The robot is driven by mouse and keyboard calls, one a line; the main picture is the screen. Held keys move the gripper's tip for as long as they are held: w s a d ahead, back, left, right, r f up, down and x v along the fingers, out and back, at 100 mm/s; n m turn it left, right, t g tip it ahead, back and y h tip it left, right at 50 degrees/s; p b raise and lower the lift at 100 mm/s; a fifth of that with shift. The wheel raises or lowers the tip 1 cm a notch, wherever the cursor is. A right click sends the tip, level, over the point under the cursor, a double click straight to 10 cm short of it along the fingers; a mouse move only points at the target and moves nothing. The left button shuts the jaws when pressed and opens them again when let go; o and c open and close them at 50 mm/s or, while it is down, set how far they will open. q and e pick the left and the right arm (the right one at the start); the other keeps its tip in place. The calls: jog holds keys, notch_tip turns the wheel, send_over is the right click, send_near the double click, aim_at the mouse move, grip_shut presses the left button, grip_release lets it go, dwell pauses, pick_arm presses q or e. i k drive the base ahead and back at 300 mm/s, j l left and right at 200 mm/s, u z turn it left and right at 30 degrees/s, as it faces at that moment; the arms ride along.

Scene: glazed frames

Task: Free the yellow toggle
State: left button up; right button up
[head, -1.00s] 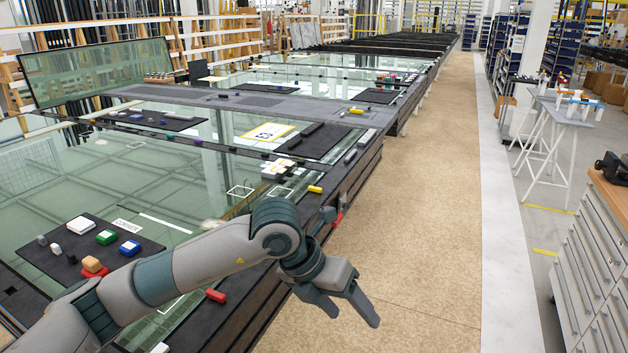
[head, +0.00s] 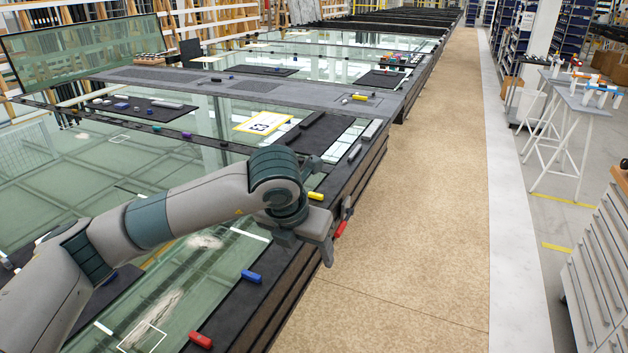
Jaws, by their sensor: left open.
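A small yellow toggle (head: 315,196) lies on the dark edge of the near glazed frame, just beyond my left wrist. Another yellow piece (head: 359,97) lies farther back on the grey crossbar. My left gripper (head: 326,252) is open and empty, at the frame's right side and nearer to me than the toggle. It is apart from the toggle in the picture, and my wrist partly hides the fingers. My right gripper is not in view.
A blue toggle (head: 251,276) and a red toggle (head: 201,340) lie on the same dark edge. A red-handled thing (head: 341,229) is at the frame's side. The glass (head: 165,300) has whitish marks. The tan aisle (head: 420,230) is clear.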

aim_at(319, 198)
jog(key=i+j, duration=0.1)
jog(key=i, duration=1.2)
